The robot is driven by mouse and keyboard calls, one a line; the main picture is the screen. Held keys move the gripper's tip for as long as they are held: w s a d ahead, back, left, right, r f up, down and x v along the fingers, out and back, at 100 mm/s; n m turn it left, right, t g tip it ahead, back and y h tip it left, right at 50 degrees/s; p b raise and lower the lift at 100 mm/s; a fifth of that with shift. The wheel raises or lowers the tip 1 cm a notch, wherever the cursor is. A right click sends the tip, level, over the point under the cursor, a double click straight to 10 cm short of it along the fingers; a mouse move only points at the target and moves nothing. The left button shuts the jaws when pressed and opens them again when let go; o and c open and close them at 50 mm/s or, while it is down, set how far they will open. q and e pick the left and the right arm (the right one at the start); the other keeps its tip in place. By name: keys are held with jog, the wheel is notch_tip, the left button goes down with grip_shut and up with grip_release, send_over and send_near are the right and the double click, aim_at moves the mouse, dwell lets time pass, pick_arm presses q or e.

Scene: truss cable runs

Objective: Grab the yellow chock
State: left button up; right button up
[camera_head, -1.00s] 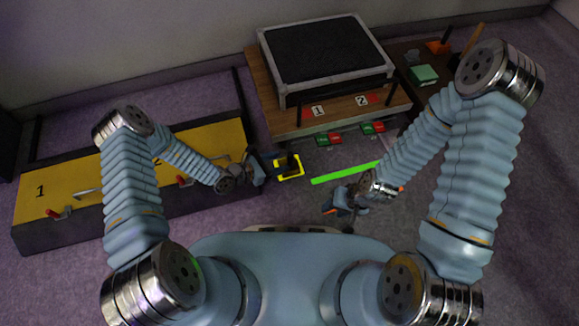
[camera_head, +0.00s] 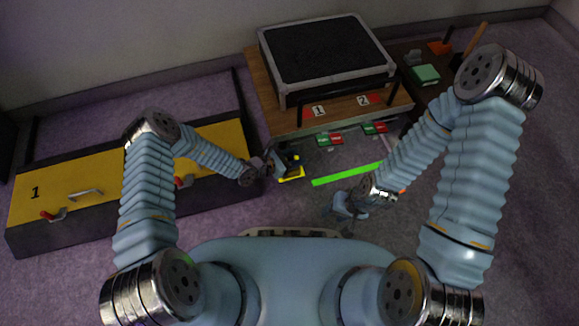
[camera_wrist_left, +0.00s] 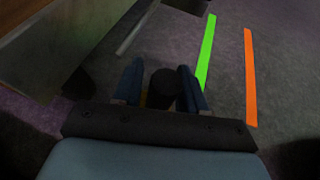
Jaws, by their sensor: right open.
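The yellow chock (camera_head: 292,176) is on the floor right of the yellow-topped case, with a dark post in its middle. My left gripper (camera_head: 279,163) is at it and hides part of it. In the left wrist view, the round black post (camera_wrist_left: 162,88) stands between my left gripper's two blue fingers (camera_wrist_left: 160,84), with a sliver of yellow below it. Whether the fingers press on the post is not clear. My right gripper (camera_head: 347,206) is open and apart from the chock, to its lower right, low over the floor.
A green strip (camera_head: 347,173) lies on the floor right of the chock; an orange strip (camera_wrist_left: 250,78) lies beyond it. A wooden table (camera_head: 265,92) with a black-topped case stands behind. The long case with yellow panels (camera_head: 110,178) is on the left.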

pick_arm(q)
grip_shut()
jog(key=shift+r, duration=0.1)
